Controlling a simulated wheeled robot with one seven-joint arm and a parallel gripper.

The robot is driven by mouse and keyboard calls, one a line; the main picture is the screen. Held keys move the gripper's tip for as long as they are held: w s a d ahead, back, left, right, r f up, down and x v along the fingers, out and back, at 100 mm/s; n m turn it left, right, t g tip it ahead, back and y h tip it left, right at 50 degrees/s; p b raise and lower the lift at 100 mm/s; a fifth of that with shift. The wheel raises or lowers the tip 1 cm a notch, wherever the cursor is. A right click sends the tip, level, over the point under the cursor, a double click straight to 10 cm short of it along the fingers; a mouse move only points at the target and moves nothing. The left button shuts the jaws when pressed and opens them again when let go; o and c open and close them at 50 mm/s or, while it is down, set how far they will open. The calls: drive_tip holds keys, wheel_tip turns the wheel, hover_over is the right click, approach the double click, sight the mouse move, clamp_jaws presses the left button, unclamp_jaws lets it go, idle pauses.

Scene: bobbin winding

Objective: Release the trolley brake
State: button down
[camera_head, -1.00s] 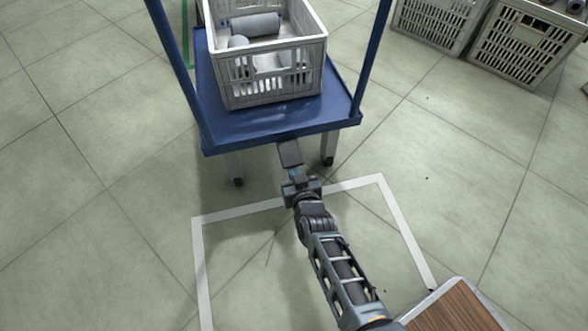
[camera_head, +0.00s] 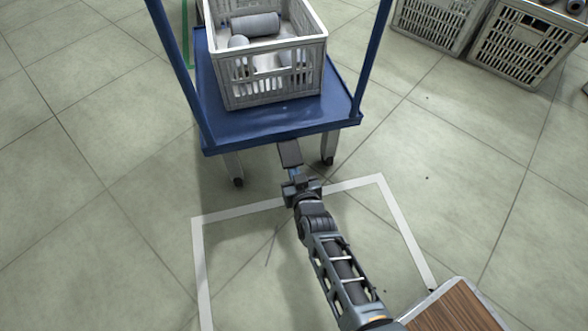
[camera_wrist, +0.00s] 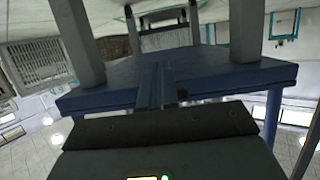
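The trolley has a blue deck (camera_head: 215,110) with blue uprights and stands on grey legs with casters. A dark flat plate (camera_head: 289,153), which looks like the brake pedal, sticks out below the middle of the deck's near edge. My gripper (camera_head: 294,172) is right at the near end of this plate; whether they touch cannot be told. In the wrist view my gripper's fingers (camera_wrist: 160,86) are close together, shut, in front of the deck edge (camera_wrist: 230,80), which appears upside down. The plate is not clearly visible there, and nothing shows held between the fingers.
A light grey crate (camera_head: 275,94) with several grey bobbins stands on the deck. More crates (camera_head: 520,45) are at the upper right. A white floor outline (camera_head: 400,225) lies in front of the trolley. A wooden-topped surface (camera_head: 455,312) is at the lower right. Floor to the left is clear.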

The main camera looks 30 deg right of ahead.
sight(293, 158)
drive_tip(key=shift+w+d+r, duration=0.2)
drive_tip(key=shift+d+r, duration=0.2)
drive_tip(key=shift+r, duration=0.2)
drive_tip(key=shift+r+p, duration=0.9)
drive_tip(key=shift+r, duration=0.25)
drive_tip(key=s+a+f+p, duration=0.1)
drive_tip(key=s+a+p, duration=0.2)
drive_tip(key=s+p, duration=0.3)
drive_tip(key=shift+s+a+f+p, duration=0.3)
drive_tip(key=shift+s+a+p, duration=0.05)
drive_tip(key=shift+s, duration=2.55)
